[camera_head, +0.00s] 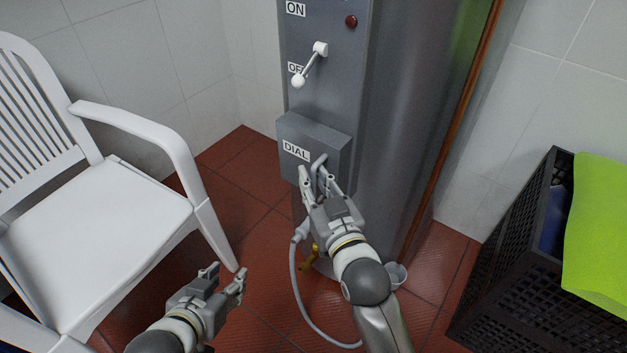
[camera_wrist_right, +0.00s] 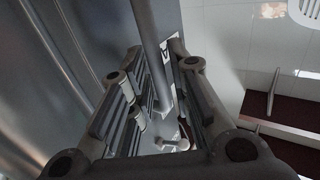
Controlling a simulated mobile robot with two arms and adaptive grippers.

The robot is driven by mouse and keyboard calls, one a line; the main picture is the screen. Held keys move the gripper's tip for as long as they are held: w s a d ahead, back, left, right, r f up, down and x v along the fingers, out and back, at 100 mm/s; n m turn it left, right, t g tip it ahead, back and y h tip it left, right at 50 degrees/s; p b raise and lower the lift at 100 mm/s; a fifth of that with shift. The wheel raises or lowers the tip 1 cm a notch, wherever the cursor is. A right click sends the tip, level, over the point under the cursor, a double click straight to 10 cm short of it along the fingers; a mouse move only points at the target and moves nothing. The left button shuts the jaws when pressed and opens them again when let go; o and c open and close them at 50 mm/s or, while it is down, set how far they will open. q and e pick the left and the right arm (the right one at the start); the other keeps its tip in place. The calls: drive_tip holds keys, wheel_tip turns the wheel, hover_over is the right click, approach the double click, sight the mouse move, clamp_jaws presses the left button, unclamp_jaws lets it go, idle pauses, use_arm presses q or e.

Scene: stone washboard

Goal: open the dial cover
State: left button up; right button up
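The dial cover (camera_head: 312,143) is a grey box front with a white "DIAL" label, low on the tall grey cabinet; it looks closed. A grey bar handle (camera_head: 319,162) sticks out at its lower edge. My right gripper (camera_head: 317,178) is at this handle with its fingers apart. In the right wrist view the handle bar (camera_wrist_right: 152,55) runs between the two fingers (camera_wrist_right: 160,95), with a visible gap on the right side. Contact is unclear. My left gripper (camera_head: 226,275) is open and empty, low over the floor, away from the cover.
A lever switch (camera_head: 310,64) with "ON" and "OFF" labels and a red button (camera_head: 351,21) are above the cover. A white chair (camera_head: 95,225) stands at left, a black crate (camera_head: 535,270) with green cloth (camera_head: 600,235) at right. A grey hose (camera_head: 296,285) hangs below.

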drive_tip(key=shift+w, duration=0.2)
clamp_jaws()
idle(0.3)
